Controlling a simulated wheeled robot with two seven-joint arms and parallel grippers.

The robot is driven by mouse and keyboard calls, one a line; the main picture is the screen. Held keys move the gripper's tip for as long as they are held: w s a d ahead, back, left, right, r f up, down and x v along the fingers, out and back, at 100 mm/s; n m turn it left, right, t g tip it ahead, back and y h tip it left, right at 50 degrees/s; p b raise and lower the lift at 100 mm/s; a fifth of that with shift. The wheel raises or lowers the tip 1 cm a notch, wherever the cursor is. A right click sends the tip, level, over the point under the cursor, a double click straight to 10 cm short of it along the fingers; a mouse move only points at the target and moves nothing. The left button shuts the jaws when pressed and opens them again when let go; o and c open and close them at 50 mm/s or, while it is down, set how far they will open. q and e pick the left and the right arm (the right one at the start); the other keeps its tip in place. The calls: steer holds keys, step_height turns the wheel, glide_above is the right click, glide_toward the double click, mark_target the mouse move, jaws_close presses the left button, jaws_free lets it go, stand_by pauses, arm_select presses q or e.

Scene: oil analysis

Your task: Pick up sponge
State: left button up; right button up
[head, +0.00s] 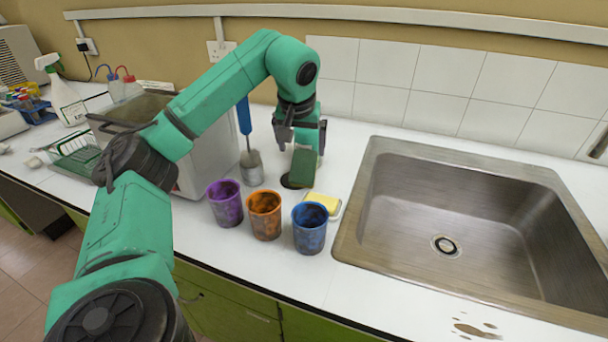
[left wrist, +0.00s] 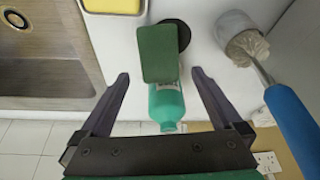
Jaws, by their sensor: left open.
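A yellow sponge (head: 324,202) lies in a small pale dish beside the sink; it shows at the top edge of the left wrist view (left wrist: 113,5). A dark green, pad-like block (head: 302,168) is directly below my left gripper (head: 302,138). In the left wrist view the block (left wrist: 157,52) lies between and just beyond the open fingertips (left wrist: 160,76), apart from both. It partly hides a teal bottle (left wrist: 167,106). My left gripper is open and empty. My right gripper is not in view.
Purple (head: 225,203), orange (head: 264,215) and blue (head: 309,228) cups stand at the counter's front. A blue-handled brush (head: 244,118) stands in a grey holder (head: 251,168) left of the gripper. The steel sink (head: 450,215) is to the right. A dark round disc (left wrist: 177,35) lies by the block.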

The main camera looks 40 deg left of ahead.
mark_target(307, 164)
arm_select(q)
steer(key=x, duration=0.9)
steer(key=shift+d+f, duration=0.1)
steer(key=shift+f, duration=0.05)
steer(key=c, duration=1.3)
steer(key=shift+o, duration=0.2)
steer(key=shift+w+d+r, duration=0.2)
steer(key=shift+d+r, duration=0.25)
step_height(307, 164, up, 6)
steer(key=w+d, duration=0.3)
steer(key=d, duration=0.6)
steer(key=w+d, duration=0.3)
steer(key=d, duration=0.6)
